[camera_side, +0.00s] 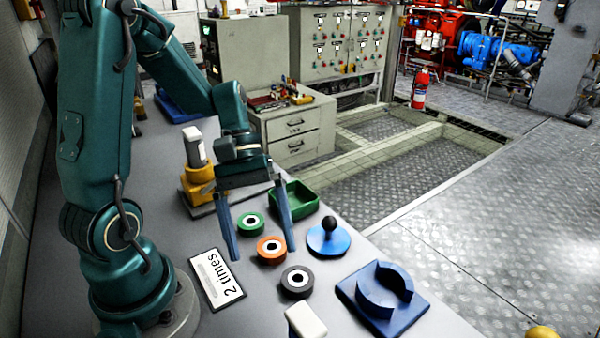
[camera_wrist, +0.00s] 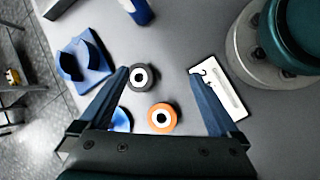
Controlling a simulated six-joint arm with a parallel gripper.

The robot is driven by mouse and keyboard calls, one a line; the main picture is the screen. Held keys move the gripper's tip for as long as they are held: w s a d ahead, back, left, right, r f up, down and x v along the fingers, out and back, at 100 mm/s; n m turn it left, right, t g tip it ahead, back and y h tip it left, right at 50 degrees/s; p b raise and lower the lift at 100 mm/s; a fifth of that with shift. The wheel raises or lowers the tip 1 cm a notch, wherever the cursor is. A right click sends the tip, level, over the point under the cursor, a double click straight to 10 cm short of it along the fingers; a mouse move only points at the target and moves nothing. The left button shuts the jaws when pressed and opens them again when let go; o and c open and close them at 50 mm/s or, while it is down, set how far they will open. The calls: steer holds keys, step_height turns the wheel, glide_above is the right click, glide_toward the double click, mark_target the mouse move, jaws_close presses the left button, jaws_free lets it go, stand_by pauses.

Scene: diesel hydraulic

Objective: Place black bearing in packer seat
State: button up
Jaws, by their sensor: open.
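The black bearing (camera_side: 297,282) is a dark ring with a white inner ring, lying flat on the grey table. It also shows in the wrist view (camera_wrist: 139,78), ahead of my fingertips' midpoint and toward the left finger. The packer seat appears to be the blue block with two curved walls (camera_side: 383,297), empty, at the table's right edge; it is at upper left in the wrist view (camera_wrist: 85,60). My gripper (camera_side: 263,254) is open, with nothing between its fingers, and points down above the table near the orange bearing (camera_side: 270,249).
A green bearing (camera_side: 250,223), a blue disc with a black knob (camera_side: 328,238) and a green tray (camera_side: 293,198) stand nearby. A "2 times" card (camera_side: 216,279) lies left. A white-topped object (camera_side: 306,321) is at the front. A yellow device (camera_side: 198,176) stands behind.

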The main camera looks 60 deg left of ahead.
step_height(320, 180, up, 7)
steer(key=s+d+m+t+y, duration=0.1)
steer(key=s+m+t+y, duration=0.1)
steer(key=m+t+y, duration=0.3)
steer(key=m+y, duration=0.1)
steer(key=m, duration=0.2)
steer(key=shift+f+m, duration=0.15)
steer(key=shift+m, duration=0.15)
steer(key=shift+o, duration=0.2)
steer(key=shift+s+d+r+m+t, duration=0.15)
steer(key=shift+s+r+m+t, duration=0.1)
steer(key=shift+r+m+t, duration=0.65)
steer(key=shift+f, duration=0.15)
